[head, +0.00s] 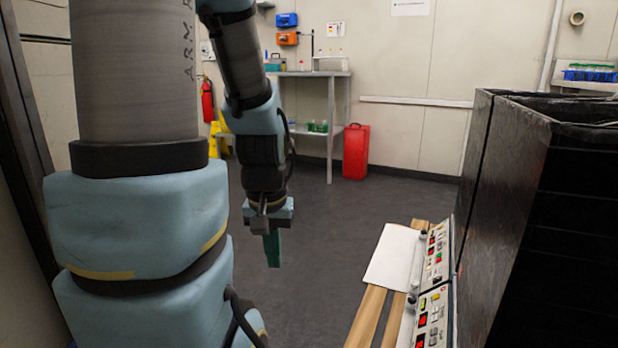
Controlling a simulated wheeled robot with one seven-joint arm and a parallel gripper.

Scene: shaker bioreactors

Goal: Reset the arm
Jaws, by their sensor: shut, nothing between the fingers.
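My arm rises at the left of the head view and bends down toward the middle. My gripper (272,250) hangs at its end, pointing down over the open floor. Its green fingers are together, with nothing seen between them. It is apart from every surface and object around it.
At the right stand tall black shaker bioreactors (545,200) with control panels (432,320) and a wooden-edged ledge (370,318) in front. A bench (330,100) with bottles, a red canister (356,152) and a fire extinguisher (207,101) stand at the back. The floor (330,220) between is clear.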

